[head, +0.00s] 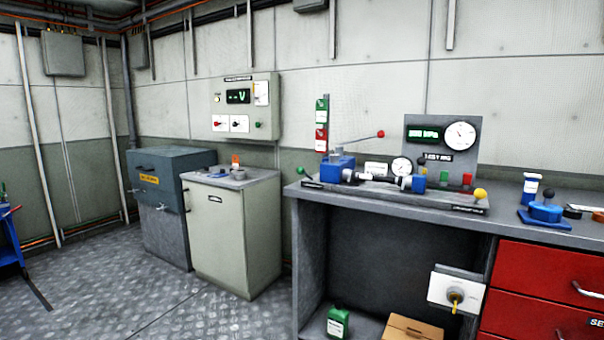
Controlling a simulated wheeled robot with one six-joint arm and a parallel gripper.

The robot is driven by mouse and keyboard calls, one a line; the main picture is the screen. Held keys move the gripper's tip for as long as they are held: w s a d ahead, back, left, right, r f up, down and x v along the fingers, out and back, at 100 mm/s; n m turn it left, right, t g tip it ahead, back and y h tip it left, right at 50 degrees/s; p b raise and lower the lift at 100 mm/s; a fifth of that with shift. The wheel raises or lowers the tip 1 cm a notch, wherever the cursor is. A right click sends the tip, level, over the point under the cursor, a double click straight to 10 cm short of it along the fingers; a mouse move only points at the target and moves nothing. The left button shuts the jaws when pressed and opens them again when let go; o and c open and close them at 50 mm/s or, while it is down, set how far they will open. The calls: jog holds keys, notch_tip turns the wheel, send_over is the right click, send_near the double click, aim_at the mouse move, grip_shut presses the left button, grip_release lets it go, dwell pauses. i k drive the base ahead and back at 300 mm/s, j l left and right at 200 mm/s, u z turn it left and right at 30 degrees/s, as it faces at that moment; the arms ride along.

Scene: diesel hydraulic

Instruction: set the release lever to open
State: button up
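A test rig (378,189) lies along the front of the grey workbench. On it are a blue pump block (337,170), a round dial and a pipe run. A thin lever with a red ball end (380,134) slopes up to the right above the block. A green ball knob (300,170) is at the rig's left end and a yellow ball knob (480,194) at its right end. I cannot read which of these is the release lever, nor its setting. My gripper is not in view.
A gauge panel (441,135) stands behind the rig. A white plate with a yellow handle (456,298) is below the bench top, beside red drawers (545,293). A green can (338,322) and cardboard box (410,329) sit under the bench. The floor at left (130,305) is open.

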aim_at(300, 170)
jog(key=i+l+u, duration=0.1)
jog(key=i+l, duration=0.2)
jog(key=i, duration=0.15)
jog(key=i+l+u, duration=0.1)
jog(key=i+l, duration=0.25)
jog(key=i, duration=0.1)
